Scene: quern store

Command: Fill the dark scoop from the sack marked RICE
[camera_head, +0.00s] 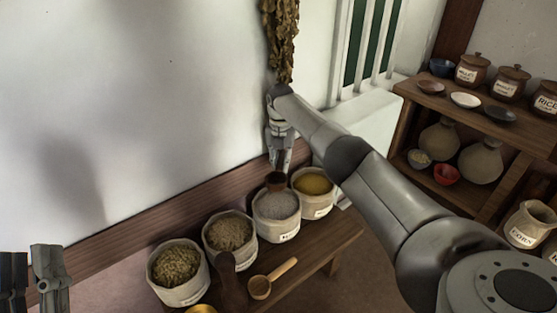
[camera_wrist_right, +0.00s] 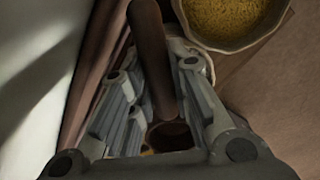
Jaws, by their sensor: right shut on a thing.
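My right gripper (camera_head: 281,160) is shut on the handle of the dark scoop (camera_head: 276,181). The scoop's bowl is at the back edge of a sack of whitish grain (camera_head: 277,204), and I cannot tell whether it touches the grain. The sack's label is too small to read surely. In the right wrist view the dark handle (camera_wrist_right: 152,55) runs between the fingers, with the bowl (camera_wrist_right: 168,135) below; its contents are hidden. My left gripper (camera_head: 35,280) is at the lower left, empty, its fingers apart.
A sack of yellow grain (camera_head: 313,183) stands close to the right. Two sacks of brownish grain (camera_head: 229,232) (camera_head: 178,264) stand to the left. A light wooden scoop (camera_head: 261,287) lies on the bench (camera_head: 325,248). A wall is behind; shelves (camera_head: 480,108) with jars stand right.

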